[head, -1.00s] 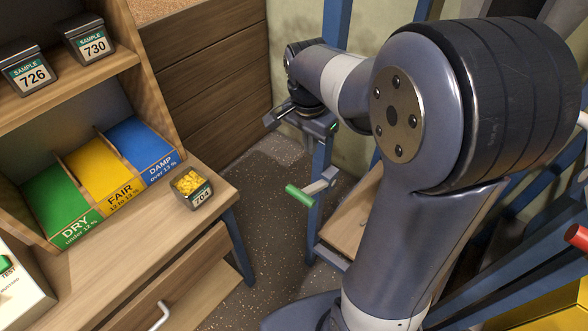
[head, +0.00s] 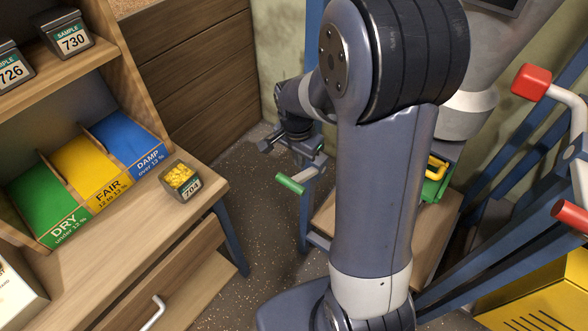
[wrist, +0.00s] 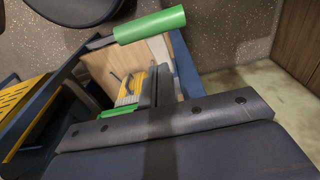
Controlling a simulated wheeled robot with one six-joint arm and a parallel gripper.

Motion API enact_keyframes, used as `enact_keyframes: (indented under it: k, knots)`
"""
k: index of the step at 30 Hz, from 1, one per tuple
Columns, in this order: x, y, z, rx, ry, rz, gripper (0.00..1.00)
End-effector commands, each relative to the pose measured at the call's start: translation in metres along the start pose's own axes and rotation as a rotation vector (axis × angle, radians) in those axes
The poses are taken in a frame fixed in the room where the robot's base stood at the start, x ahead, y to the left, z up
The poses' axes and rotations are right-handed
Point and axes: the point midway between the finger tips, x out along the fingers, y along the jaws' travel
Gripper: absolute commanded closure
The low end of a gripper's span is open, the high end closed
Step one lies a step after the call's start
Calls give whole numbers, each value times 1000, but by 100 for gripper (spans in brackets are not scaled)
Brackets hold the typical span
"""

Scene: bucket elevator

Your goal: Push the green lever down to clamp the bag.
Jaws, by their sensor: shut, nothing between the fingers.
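The green lever handle (head: 290,184) sits on a short grey arm that sticks out from a blue post, in the middle of the head view. The handle also shows large near the top of the wrist view (wrist: 150,25). My gripper is shut and empty; its fingers (wrist: 157,85) show end-on in the middle of the wrist view. In the head view the gripper's body is just above the handle, with its fingertips hard to make out. I cannot tell whether they touch the lever. I cannot clearly identify the bag; a yellow and white striped thing (wrist: 131,86) shows beyond the fingers.
A wooden bench with a cup of yellow grain (head: 181,180) stands left of the lever. A wooden platform (head: 324,214) is below and right of it. A green part with a yellow handle (head: 437,170) and red-tipped levers (head: 531,82) are at right. Speckled floor lies between bench and post.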

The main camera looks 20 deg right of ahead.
Motion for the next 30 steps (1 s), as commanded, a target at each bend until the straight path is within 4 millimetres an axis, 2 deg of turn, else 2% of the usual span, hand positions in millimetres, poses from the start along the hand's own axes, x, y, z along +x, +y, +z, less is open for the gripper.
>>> enact_keyframes:
  k: [3,8,23,30]
  knots:
    - [11,0,15,-4,-2,1,100]
    - [20,0,24,-3,-1,0,100]
    - [24,0,26,-3,4,-1,100]
    - [32,-1,32,-5,45,-3,100]
